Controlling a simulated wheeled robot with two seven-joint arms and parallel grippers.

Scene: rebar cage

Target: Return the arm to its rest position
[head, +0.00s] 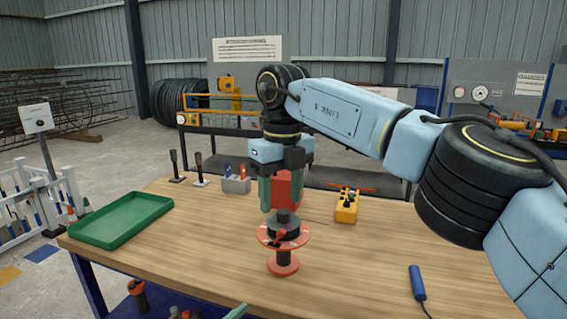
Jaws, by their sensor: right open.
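My right arm comes in from the right, and its right gripper (281,192) points down over the middle of the workbench (200,250). Its green fingers are open, one on each side of a red part (284,188). I cannot tell whether the red part stands between the fingers or behind them. Just below is an orange-red reel stand (283,262) with a dark hub, close under the fingertips.
A green tray (75,232) lies at the bench's left. Two dark-handled tools (199,172), a grey holder (236,185) and a yellow control box (346,208) stand toward the back. A blue-handled tool (417,284) lies front right. Bare wood lies between tray and reel.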

